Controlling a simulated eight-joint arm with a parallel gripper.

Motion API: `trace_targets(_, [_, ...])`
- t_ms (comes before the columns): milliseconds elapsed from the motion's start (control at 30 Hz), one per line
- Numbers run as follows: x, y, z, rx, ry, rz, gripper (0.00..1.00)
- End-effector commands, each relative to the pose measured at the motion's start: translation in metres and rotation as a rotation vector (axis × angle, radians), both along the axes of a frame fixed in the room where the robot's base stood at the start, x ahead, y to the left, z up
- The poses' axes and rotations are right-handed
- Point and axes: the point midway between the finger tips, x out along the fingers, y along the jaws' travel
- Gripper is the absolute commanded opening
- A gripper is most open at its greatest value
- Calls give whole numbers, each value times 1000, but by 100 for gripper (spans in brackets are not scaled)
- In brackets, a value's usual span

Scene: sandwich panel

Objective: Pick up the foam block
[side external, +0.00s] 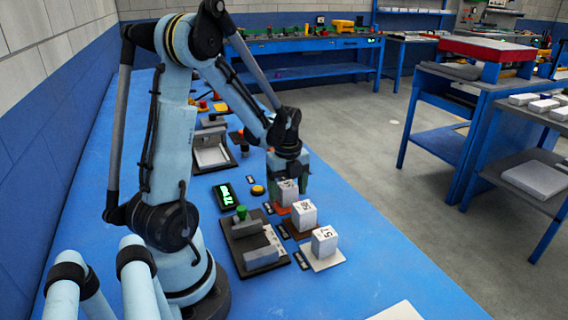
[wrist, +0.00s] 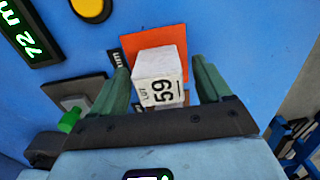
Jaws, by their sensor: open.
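A white block marked 59 (wrist: 158,72) sits on an orange pad; in the side view this block (side external: 288,191) is the farthest of three in a row and is partly hidden by my gripper. My gripper (wrist: 160,66) is open, with green fingers on either side of the block and a visible gap on each side. In the side view, my gripper (side external: 289,172) is low over it. Two similar white blocks stand nearer the camera, a middle block (side external: 303,214) on a brown pad and a near block (side external: 324,241) on a pale pad. I cannot tell which is foam.
A grey fixture with a green knob (side external: 255,243) lies left of the blocks. A green-lit display (side external: 225,196) and a yellow button (side external: 257,190) are close by. A grey tray (side external: 212,152) is farther back. The blue table (side external: 375,235) is clear to the right.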

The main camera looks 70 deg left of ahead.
Motion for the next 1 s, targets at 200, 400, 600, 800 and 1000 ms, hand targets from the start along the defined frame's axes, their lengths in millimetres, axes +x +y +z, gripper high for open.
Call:
trace_targets(200, [0,0,-8,0,0,1,78])
trace_targets(400, [0,0,-8,0,0,1,72])
trace_targets(600, [0,0,-8,0,0,1,41])
trace_targets(800, [0,0,-8,0,0,1,22])
trace_targets(1000, [0,0,-7,0,0,1,22])
